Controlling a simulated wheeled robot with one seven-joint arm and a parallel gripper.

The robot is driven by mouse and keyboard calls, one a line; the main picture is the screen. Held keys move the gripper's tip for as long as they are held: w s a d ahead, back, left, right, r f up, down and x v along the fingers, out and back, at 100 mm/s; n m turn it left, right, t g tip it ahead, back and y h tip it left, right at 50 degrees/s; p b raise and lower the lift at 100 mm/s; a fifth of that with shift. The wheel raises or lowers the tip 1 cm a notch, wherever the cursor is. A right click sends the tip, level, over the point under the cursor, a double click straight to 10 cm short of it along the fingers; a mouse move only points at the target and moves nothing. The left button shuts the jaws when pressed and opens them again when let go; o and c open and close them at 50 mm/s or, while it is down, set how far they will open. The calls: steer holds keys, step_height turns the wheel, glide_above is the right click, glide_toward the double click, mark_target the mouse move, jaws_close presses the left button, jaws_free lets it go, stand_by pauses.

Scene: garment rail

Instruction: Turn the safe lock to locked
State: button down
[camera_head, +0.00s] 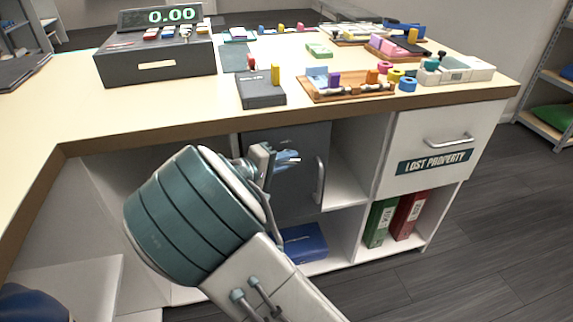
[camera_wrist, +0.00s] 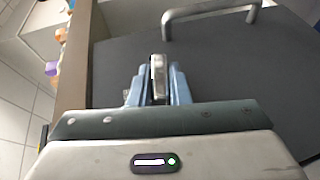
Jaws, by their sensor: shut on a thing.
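The dark grey safe (camera_head: 303,190) stands in an open bay under the counter, its door facing me, with a vertical grey handle (camera_head: 320,181) on the right side. My gripper (camera_head: 287,158) is at the upper part of the safe door. In the wrist view, my gripper (camera_wrist: 158,82) has its blue fingers shut on a narrow silver lock knob (camera_wrist: 158,68) in front of the dark door. The safe's handle also shows at the top of the wrist view (camera_wrist: 210,12). In the head view my arm and gripper hide the lock.
A cash register (camera_head: 155,55), a small dark box (camera_head: 260,90) and a wooden tray (camera_head: 345,95) stand on the counter (camera_head: 200,108) above. A blue box (camera_head: 304,243) lies below the safe. The lost property drawer (camera_head: 440,140) is to the right.

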steer(key=shift+w+a+n+t+h+b, duration=0.1)
steer(key=shift+n+t+h+b, duration=0.1)
steer(key=shift+t+h, duration=0.2)
steer(key=shift+a+n+t+h+b, duration=0.1)
steer(key=shift+n+t+h, duration=0.15)
steer(key=shift+h, duration=0.25)
steer(key=c, duration=1.4)
jaws_free()
steer(key=shift+o, duration=0.2)
steer(key=shift+f, duration=0.1)
steer(key=shift+d, duration=0.1)
steer(key=p+v, duration=0.2)
steer(key=v, duration=1.2)
